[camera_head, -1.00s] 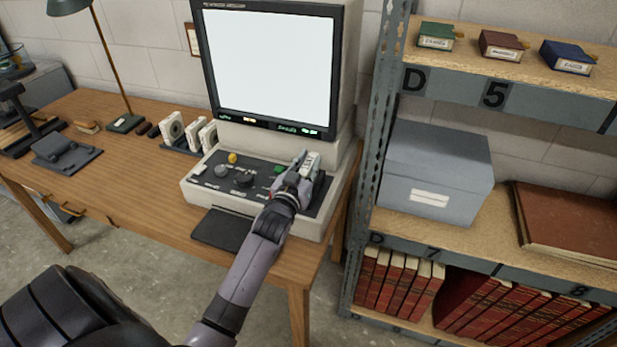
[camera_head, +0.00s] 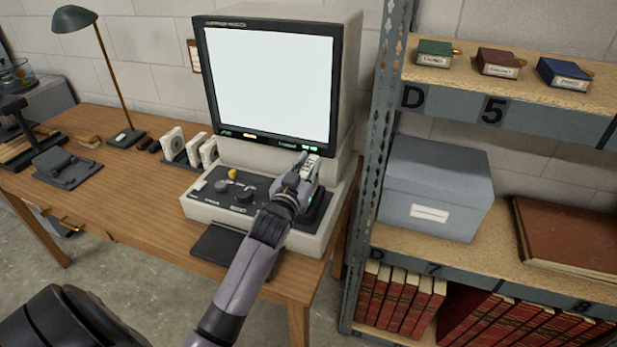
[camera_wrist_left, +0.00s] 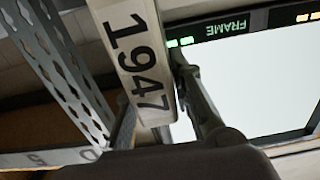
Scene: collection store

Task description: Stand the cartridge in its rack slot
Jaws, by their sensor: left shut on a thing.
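The cartridge (camera_head: 312,165) is a pale block held upright by my left gripper (camera_head: 301,176), above the right side of the reader's control panel. In the left wrist view the cartridge (camera_wrist_left: 136,60) shows a white face marked "1947" between the fingers of my left gripper (camera_wrist_left: 165,115). The rack (camera_head: 178,160) stands on the desk left of the reader and holds several white cartridges (camera_head: 190,148) upright. My gripper is well to the right of it. I cannot make out an empty slot at this size. My right gripper is out of view.
The reader's monitor (camera_head: 268,80) rises close behind my left gripper, above its control panel (camera_head: 238,190). A steel shelf post (camera_head: 378,140) stands close on the right. A lamp (camera_head: 100,70) is left of the rack. Bare desk (camera_head: 140,185) lies in front of the rack.

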